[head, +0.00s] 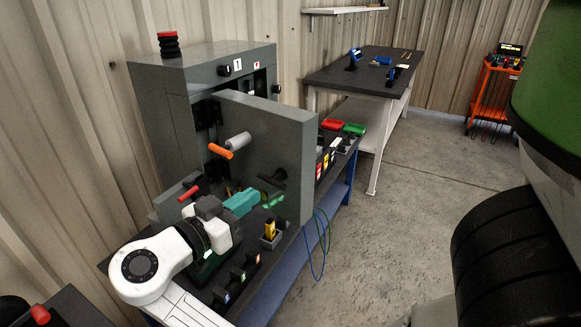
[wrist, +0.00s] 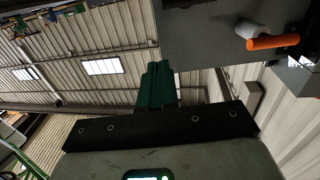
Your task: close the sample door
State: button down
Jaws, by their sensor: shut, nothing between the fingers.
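The large grey door (head: 270,125) of the grey enclosure (head: 160,88) stands open in the head view, swung out from the front. An orange handle (head: 220,152) sticks out from its near face, beside a pale grey cylinder (head: 238,141). A black handle (head: 272,178) sits lower on that face. My gripper (head: 255,197) has teal fingers, shut and empty, low in front of this face. Contact with the door cannot be told. In the wrist view my shut fingers (wrist: 158,72) point up the picture, with the door (wrist: 205,40) and orange handle (wrist: 273,43) at upper right.
A bench below holds a yellow-topped item (head: 270,230) and several small dark holders near its front edge. Red and green bins (head: 340,126) stand beyond the door. A dark worktable (head: 365,72) is behind. Concrete floor (head: 400,205) to the right is mostly clear.

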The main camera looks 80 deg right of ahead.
jog(key=p, duration=0.4)
send_near(301, 160)
jog(key=x, duration=0.6)
jog(key=shift+s+d+f, duration=0.1)
jog(key=shift+d, duration=0.35)
